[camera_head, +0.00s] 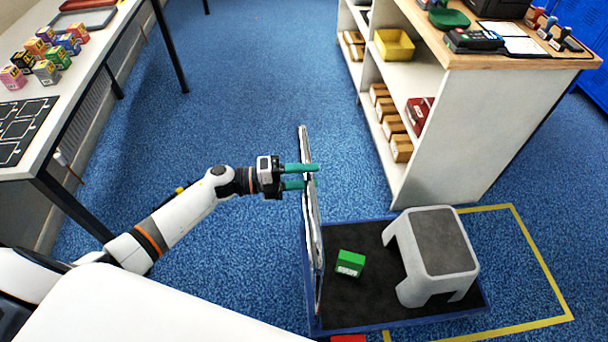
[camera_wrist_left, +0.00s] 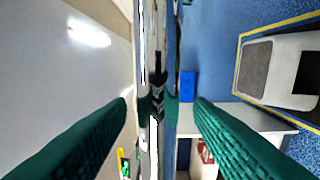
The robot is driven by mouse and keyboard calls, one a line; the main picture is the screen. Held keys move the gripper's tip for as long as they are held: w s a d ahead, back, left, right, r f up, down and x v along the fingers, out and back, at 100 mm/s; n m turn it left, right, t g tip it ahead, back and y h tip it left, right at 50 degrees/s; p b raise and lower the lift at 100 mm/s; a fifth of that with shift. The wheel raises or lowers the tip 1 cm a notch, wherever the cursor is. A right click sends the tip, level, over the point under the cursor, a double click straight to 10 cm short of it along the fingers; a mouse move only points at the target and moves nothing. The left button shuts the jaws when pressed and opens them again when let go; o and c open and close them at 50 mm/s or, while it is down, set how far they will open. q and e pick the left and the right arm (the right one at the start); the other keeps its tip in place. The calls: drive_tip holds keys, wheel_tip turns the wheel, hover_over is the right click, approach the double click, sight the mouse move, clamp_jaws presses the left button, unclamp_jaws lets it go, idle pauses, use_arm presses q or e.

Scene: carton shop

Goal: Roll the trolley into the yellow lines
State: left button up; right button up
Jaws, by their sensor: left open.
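The trolley (camera_head: 315,326) is a blue-edged platform with a dark mat and an upright handle (camera_head: 315,235) at its left end. It carries a grey step stool (camera_head: 445,240) and a green box (camera_head: 350,263). The yellow lines (camera_head: 545,265) show on the floor around its right part; its left part appears to lie outside them. My left gripper (camera_head: 301,177) is open at the handle's upper part. In the left wrist view the handle (camera_wrist_left: 157,65) runs between the spread fingers; contact cannot be told. My right gripper is not in view.
A white shelf unit (camera_head: 480,140) with boxes and a yellow bin (camera_head: 394,45) stands just behind the trolley. A table (camera_head: 60,105) with small cartons is at the left. Blue floor (camera_head: 240,100) between them is clear. A red object (camera_head: 348,338) shows at the bottom edge.

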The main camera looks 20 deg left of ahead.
use_arm(q)
drive_tip(key=shift+w+d, duration=0.2)
drive_tip(key=shift+d, duration=0.2)
drive_tip(key=shift+c, duration=0.4)
drive_tip(key=c, duration=0.9)
clamp_jaws()
drive_tip(key=shift+s+f, duration=0.1)
drive_tip(key=shift+f, duration=0.1)
